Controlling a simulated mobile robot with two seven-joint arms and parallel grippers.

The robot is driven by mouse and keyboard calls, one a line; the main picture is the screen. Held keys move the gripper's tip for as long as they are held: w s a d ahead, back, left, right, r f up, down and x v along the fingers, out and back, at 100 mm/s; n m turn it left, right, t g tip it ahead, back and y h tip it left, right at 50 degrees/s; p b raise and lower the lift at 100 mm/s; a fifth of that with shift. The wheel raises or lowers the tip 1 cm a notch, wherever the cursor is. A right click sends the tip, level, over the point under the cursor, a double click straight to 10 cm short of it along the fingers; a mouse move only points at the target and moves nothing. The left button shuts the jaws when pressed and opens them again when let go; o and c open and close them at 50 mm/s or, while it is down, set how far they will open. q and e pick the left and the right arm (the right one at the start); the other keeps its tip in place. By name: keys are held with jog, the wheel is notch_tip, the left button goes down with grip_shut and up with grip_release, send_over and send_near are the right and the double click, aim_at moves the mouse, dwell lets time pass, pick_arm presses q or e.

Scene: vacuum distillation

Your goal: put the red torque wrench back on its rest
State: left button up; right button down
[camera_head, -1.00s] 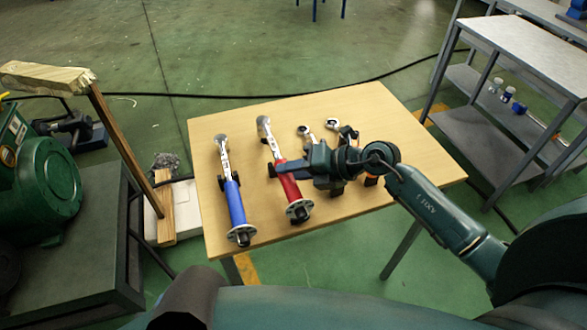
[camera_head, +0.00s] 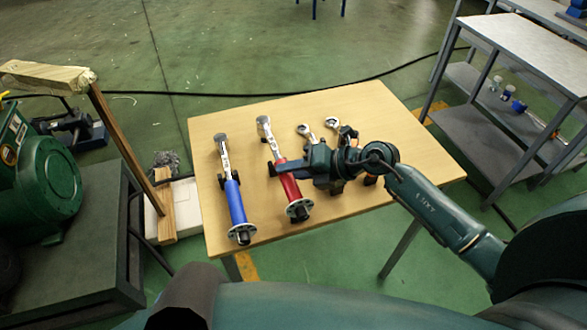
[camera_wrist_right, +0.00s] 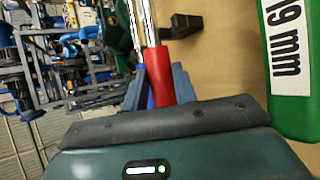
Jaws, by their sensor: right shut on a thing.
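The red torque wrench (camera_head: 290,188) lies lengthwise over the wooden table, its metal head (camera_head: 264,124) pointing to the far side and its round end plate toward me. My right gripper (camera_head: 287,168) is shut on its red handle from the right. In the right wrist view the red handle (camera_wrist_right: 158,78) sits between the blue fingers (camera_wrist_right: 158,90). A small dark rest (camera_wrist_right: 182,26) shows beside the wrench shaft there. I cannot tell whether the wrench touches its rest. My left gripper is not in view.
A blue torque wrench (camera_head: 235,205) lies left of the red one on dark supports. Two smaller wrenches (camera_head: 305,131) lie to the right, partly hidden by my arm. The wooden table (camera_head: 380,105) is clear at the back right. A green 19 mm object (camera_wrist_right: 293,60) is close in the wrist view.

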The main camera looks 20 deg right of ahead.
jog(key=shift+f+b, duration=0.4)
jog(key=shift+f, duration=0.3)
jog(key=c, duration=1.1)
grip_release()
jog(key=shift+f, duration=0.1)
jog(key=shift+o, duration=0.3)
jog(key=shift+s+f, duration=0.1)
jog(key=shift+f, duration=0.15)
jog(key=v, duration=1.3)
jog(key=shift+r, duration=0.3)
jog(key=shift+d, duration=0.1)
